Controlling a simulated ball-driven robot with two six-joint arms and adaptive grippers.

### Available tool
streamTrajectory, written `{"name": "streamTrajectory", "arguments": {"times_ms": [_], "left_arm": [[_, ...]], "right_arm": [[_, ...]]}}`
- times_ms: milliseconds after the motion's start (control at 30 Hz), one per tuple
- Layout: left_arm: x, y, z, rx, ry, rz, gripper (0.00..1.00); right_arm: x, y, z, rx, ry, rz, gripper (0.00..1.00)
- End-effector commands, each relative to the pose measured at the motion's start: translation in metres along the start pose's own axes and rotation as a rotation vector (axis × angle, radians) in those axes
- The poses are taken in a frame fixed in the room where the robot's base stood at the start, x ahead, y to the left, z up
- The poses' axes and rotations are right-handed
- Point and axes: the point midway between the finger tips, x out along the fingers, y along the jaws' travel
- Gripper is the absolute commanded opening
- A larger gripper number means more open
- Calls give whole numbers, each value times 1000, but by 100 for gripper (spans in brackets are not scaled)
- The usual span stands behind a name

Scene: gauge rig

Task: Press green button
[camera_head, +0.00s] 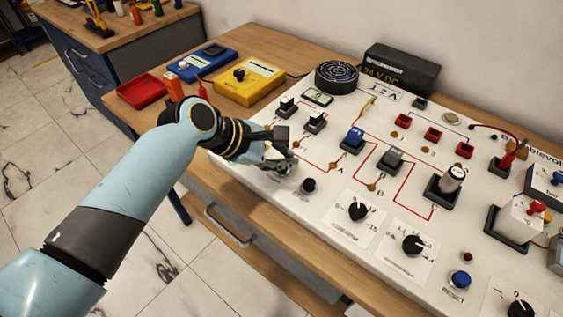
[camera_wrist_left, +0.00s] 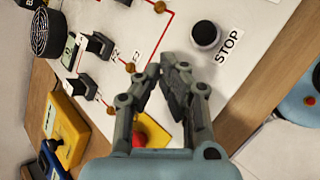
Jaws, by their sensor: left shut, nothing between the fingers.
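My left gripper (camera_head: 284,160) is shut and empty, held over the front left part of the white rig panel (camera_head: 330,215). Its closed fingers also show in the left wrist view (camera_wrist_left: 172,78), above the bare white panel. A black round button (camera_head: 309,185) sits just to the right of the fingers in the head view. In the wrist view this black button (camera_wrist_left: 205,35) has the label STOP beside it. I see no green button clearly in either view; the gripper and arm cover part of the panel. My right gripper is not in view.
A red knob on a yellow base (camera_wrist_left: 150,132) is partly behind the fingers. Black switches (camera_head: 315,121), dials (camera_head: 358,211) and a blue button (camera_head: 460,279) stand on the panel. A yellow meter (camera_head: 250,88) and a red tray (camera_head: 141,91) lie on the table behind my arm.

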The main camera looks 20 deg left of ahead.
Motion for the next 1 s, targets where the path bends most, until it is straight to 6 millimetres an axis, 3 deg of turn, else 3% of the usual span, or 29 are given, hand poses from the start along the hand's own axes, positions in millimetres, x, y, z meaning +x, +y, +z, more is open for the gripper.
{"name": "streamTrajectory", "arguments": {"times_ms": [1000], "left_arm": [[6, -4, -4, 1, 0, 1, 0]], "right_arm": [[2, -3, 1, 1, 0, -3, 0]]}}
